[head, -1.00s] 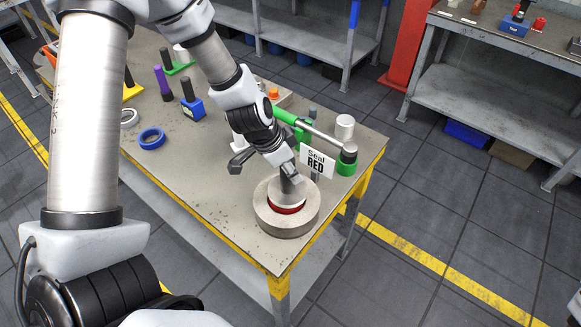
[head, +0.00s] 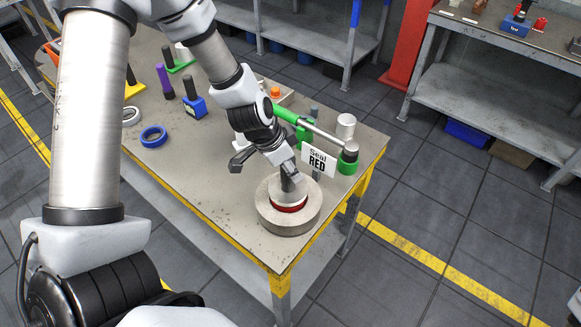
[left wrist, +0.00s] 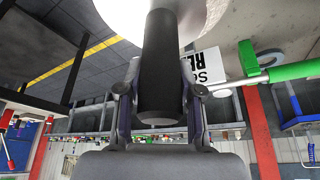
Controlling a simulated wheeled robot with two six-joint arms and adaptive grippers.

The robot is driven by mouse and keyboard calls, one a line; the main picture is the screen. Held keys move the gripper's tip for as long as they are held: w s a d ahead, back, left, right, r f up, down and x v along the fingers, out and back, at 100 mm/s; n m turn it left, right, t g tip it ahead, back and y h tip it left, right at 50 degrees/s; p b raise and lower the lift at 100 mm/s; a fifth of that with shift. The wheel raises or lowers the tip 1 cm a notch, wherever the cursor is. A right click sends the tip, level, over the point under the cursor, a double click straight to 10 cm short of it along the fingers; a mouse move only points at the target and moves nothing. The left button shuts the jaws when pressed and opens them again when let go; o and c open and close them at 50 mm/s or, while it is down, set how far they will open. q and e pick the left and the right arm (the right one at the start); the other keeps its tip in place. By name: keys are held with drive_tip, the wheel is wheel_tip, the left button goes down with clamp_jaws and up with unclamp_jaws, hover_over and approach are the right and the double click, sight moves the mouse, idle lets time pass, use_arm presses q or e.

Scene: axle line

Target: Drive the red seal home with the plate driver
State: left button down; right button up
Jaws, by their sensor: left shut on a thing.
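My left gripper (head: 288,172) is shut on the dark handle of the plate driver (left wrist: 160,75). In the left wrist view the handle stands between the two fingers, with the driver's pale round plate (left wrist: 205,12) at the top of the picture. In the head view the driver's plate (head: 290,197) sits over the red seal (head: 291,208), which shows as a thin red band in the mouth of the grey round housing (head: 275,222). Whether the plate touches the seal all round cannot be told. My right gripper is not in view.
A "Seal RED" sign (head: 318,161) stands just behind the housing. A green-and-grey tool (head: 320,132) lies beside it, near a green-based post (head: 348,163).

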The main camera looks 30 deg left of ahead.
use_arm(q)
drive_tip(key=shift+f, duration=0.1)
idle(0.4)
drive_tip(key=shift+f+b, duration=0.6)
drive_tip(key=shift+f, duration=0.1)
drive_tip(key=shift+s, duration=0.1)
drive_tip(key=shift+f, duration=0.15)
idle(0.5)
wheel_tip(320, 180, up, 5)
drive_tip(key=p, duration=0.5)
